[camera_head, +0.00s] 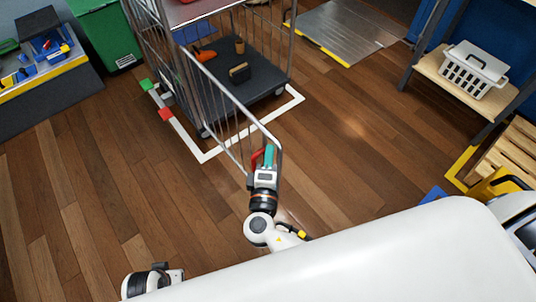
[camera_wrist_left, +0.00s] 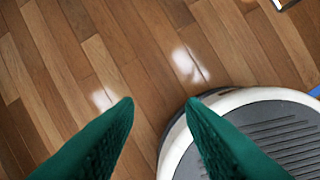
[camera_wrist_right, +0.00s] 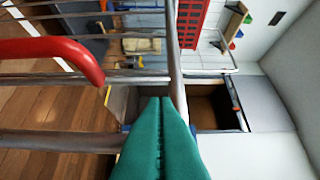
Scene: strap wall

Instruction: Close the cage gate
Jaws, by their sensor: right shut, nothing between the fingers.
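The cage gate (camera_head: 222,90) is a barred metal frame standing open, swung out from the roll cage (camera_head: 290,50) toward me. Its red handle (camera_head: 256,159) is near the free end and shows large in the right wrist view (camera_wrist_right: 50,48). My right gripper (camera_head: 268,150) is shut and empty beside the gate's end bar, with the handle just left of it. In the right wrist view its green fingertips (camera_wrist_right: 165,99) lie together close to the metal bar; I cannot tell whether they touch. My left gripper (camera_wrist_left: 160,103) is open and empty above the floor, its fingers hidden in the head view.
The cage deck (camera_head: 250,85) holds a few items. A shelf with a white basket (camera_head: 473,72) stands right. Floor right of the gate is clear.

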